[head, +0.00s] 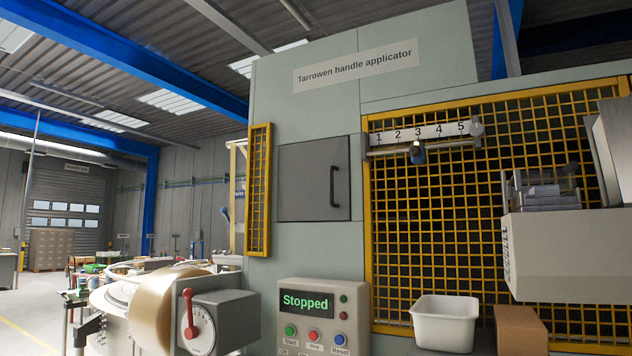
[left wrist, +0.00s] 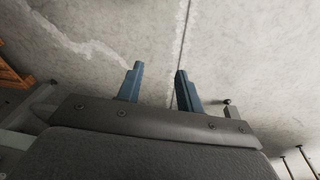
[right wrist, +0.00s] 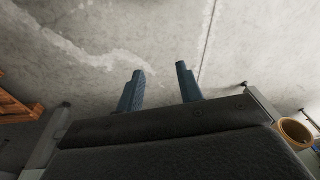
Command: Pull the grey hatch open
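The grey hatch (head: 314,180) is a dark grey square door in the pale green-grey machine front, under the label "Tarrowen handle applicator". It looks shut, flush in its frame. Its black bar handle (head: 333,186) stands upright near the right edge. Neither gripper shows in the head view. In the left wrist view my left gripper (left wrist: 158,86) has its two blue fingers apart with nothing between them, over a concrete floor. In the right wrist view my right gripper (right wrist: 160,84) also has its fingers apart and empty over the floor.
A control panel (head: 319,311) reading "Stopped" is below the hatch. A tape roll (head: 160,310) and a grey box with a red lever (head: 206,322) stand lower left. A yellow mesh guard (head: 440,220), white bin (head: 444,322) and cardboard box (head: 521,330) are on the right.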

